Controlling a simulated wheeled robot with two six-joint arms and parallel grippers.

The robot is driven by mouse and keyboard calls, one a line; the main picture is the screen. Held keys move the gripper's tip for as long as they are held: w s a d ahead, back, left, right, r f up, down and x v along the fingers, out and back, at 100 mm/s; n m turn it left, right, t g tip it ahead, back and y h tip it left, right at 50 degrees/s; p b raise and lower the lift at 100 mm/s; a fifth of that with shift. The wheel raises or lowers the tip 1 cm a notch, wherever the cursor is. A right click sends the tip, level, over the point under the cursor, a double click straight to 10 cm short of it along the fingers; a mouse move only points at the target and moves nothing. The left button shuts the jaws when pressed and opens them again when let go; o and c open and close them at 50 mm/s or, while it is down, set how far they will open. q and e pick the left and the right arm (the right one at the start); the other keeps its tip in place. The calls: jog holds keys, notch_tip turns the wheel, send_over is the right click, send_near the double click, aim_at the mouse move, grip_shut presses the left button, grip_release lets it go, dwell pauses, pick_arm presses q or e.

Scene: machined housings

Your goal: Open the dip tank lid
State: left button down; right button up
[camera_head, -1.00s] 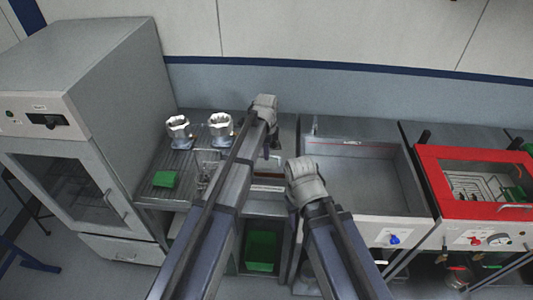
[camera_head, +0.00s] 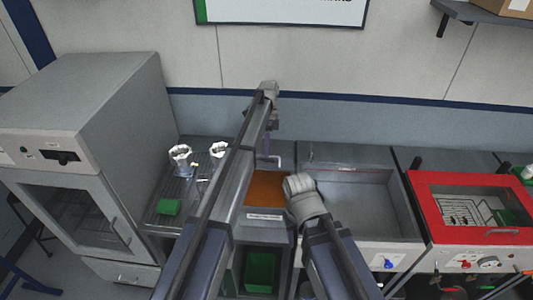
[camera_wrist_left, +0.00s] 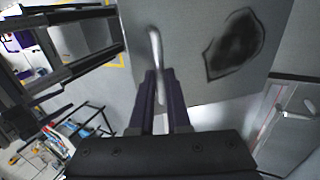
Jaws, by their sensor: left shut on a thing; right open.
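The dip tank (camera_head: 264,216) stands in the middle of the head view, with orange-brown liquid (camera_head: 266,188) showing in its open top. In the left wrist view its lid (camera_wrist_left: 195,30) is a flat grey panel with a dark patch. The thin pale lid handle (camera_wrist_left: 155,45) lies between the fingers of my left gripper (camera_wrist_left: 157,78), which is shut on it. In the head view my left gripper (camera_head: 268,90) is up behind the tank, and my arm hides most of the lid. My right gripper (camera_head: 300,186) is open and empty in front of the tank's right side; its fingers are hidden.
A grey oven (camera_head: 90,140) stands at the left. An empty grey basin (camera_head: 365,205) and a red-framed tank (camera_head: 425,205) stand to the right.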

aim_at(265, 167)
dwell(0.3)
pick_arm(q)
jog(key=c, duration=0.9)
grip_release()
jog(key=s+f+t+b, duration=0.2)
jog(key=s+f+b, duration=0.1)
jog(key=s+f, duration=0.1)
jog(key=shift+s+f, duration=0.4)
jog(key=shift+s, duration=0.05)
jog(key=s+f+t+b, duration=0.4)
jog(key=f+t+b, duration=0.1)
jog(key=f+b, duration=0.4)
notch_tip(265, 167, up, 9)
jog(key=s+p, duration=0.2)
jog(key=p, duration=0.6)
jog(key=shift+s+d+f+n+g+y+b, duration=0.1)
jog(key=shift+s+d+f+n+g+b, duration=0.15)
jog(key=shift+s+f+n+b, duration=1.55)
jog(key=shift+s+d+f+n+g+y+b, duration=0.15)
jog(key=shift+s+f+n+b, duration=0.85)
jog(key=shift+s+f+b, duration=1.55)
jog(key=shift+s+d+f+n+g+y+b, duration=0.15)
jog(key=shift+s+f+n+g+b, duration=0.15)
jog(key=shift+s+f+n+b, duration=1.75)
